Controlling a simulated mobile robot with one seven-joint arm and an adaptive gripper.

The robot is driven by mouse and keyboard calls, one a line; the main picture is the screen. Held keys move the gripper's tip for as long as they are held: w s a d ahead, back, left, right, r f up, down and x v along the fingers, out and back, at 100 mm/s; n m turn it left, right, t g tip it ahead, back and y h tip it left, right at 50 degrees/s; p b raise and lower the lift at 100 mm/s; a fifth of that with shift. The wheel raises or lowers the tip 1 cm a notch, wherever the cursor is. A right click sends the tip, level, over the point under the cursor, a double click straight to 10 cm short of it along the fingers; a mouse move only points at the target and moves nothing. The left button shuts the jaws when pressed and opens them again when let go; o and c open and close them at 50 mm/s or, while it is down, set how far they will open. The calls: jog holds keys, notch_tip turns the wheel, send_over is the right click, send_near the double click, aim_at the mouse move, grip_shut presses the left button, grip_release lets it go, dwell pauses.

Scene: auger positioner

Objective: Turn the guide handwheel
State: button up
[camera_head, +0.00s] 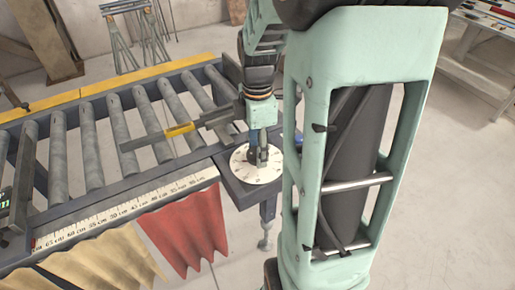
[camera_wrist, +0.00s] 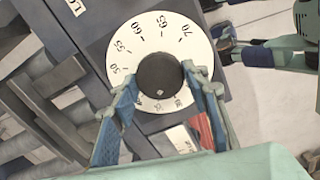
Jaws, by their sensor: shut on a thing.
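The guide handwheel is a white numbered dial (camera_wrist: 135,40) with a dark round knob (camera_wrist: 158,76) at its middle. In the head view the dial (camera_head: 243,175) sits on a dark plate at the end of the roller conveyor. My gripper (camera_wrist: 160,88) is over the dial, its two blue-padded fingers on either side of the knob and shut on it. In the head view my gripper (camera_head: 262,158) comes down from above and hides the knob. Numbers such as 55, 60, 65 and 70 show on the dial's upper part.
The roller conveyor (camera_head: 95,140) with a yellow far edge runs to the left. A guide bar with a yellow piece (camera_head: 180,130) lies across the rollers. A ruler strip (camera_head: 130,212) and red and tan curtains (camera_head: 188,230) are at the near side. Open floor lies to the right.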

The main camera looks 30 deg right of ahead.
jog(key=n, duration=0.5)
jog(key=shift+n, duration=0.4)
jog(key=n+p, duration=0.1)
jog(key=n, duration=0.4)
jog(key=shift+n, duration=0.4)
jog(key=o, duration=1.2)
jog(key=shift+c, duration=0.2)
notch_tip(320, 180, up, 12)
